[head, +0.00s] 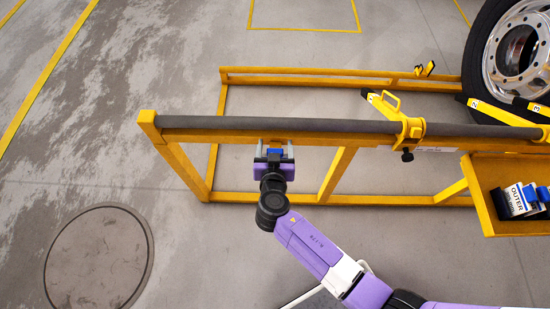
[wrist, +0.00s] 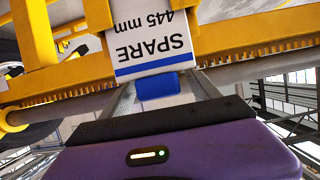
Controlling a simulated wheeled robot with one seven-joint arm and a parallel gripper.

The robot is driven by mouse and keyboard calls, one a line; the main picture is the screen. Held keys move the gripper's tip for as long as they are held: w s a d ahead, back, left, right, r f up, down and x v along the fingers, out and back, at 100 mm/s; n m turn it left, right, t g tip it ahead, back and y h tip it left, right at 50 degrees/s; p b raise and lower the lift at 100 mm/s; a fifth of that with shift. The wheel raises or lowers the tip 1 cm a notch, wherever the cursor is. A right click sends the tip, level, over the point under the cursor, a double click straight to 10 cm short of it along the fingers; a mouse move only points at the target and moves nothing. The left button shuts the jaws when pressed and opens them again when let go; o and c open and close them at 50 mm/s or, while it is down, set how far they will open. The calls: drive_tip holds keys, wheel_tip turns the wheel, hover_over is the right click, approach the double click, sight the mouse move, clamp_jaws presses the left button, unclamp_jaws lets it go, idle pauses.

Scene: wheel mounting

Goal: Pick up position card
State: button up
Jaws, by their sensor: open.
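A white card (wrist: 152,62) printed "SPARE 445 mm" shows upside down in the wrist view, with a blue stripe and a blue tab (wrist: 158,88) on its near end. My gripper (head: 274,151) is at the yellow stand's front bar in the head view. Its jaws are open, with the blue tab between or just ahead of the grey fingers. Whether they touch the tab is unclear. The card's far end is cut off by the wrist view's top edge. Another card (head: 518,199), marked "OUTER", has a blue part and lies in the yellow tray at right.
The yellow stand (head: 178,166) carries a long dark bar (head: 270,125) just beyond my gripper. A yellow clamp with a handle (head: 408,128) sits on the bar. A large wheel (head: 488,50) stands at the upper right. The floor at left is clear.

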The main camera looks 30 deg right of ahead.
drive_tip(key=shift+w+d+f, duration=0.2)
drive_tip(key=shift+w+d, duration=0.05)
drive_tip(key=shift+w, duration=0.1)
drive_tip(key=c, duration=1.4)
drive_tip(key=shift+c, duration=0.2)
